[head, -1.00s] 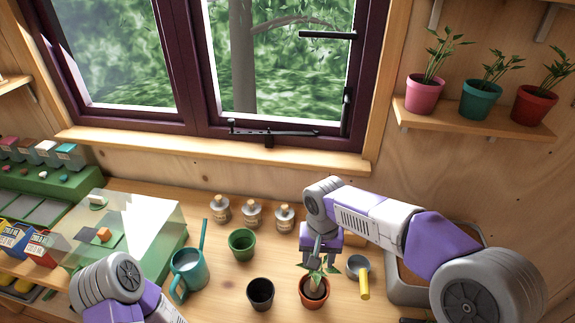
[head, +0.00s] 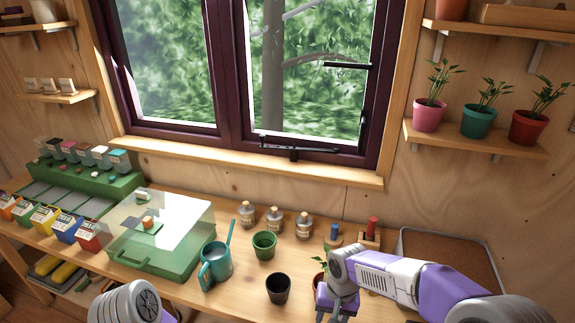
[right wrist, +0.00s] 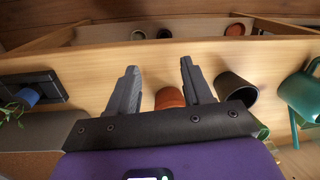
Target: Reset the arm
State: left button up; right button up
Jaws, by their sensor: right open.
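My right gripper (head: 335,308) hangs over the front part of the bench at the lower right. In the right wrist view its two fingers (right wrist: 160,82) are apart with nothing held between them. A terracotta pot (right wrist: 169,98) shows beyond the fingers there, apart from them as far as I can tell. In the head view its green seedling (head: 319,281) is mostly hidden behind my right gripper. My left arm (head: 126,302) enters at the bottom left; its gripper is out of view.
A black pot (head: 278,289), a green pot (head: 264,246) and a teal watering can (head: 215,265) stand left of my right gripper. Corked bottles (head: 275,220) line the back. A clear-lidded green box (head: 165,230) is at left. A grey-rimmed tray (head: 450,240) lies behind my right arm.

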jog(key=s+f+y, duration=0.1)
jog(key=s+f, duration=0.4)
jog(key=f, duration=0.3)
jog(key=s+f+y, duration=0.1)
jog(key=s+f, duration=0.4)
jog(key=f, duration=0.4)
jog(key=s+a+f+m+t+y, duration=0.1)
jog(key=s+f, duration=0.4)
jog(key=f, duration=0.4)
jog(key=shift+s, duration=0.4)
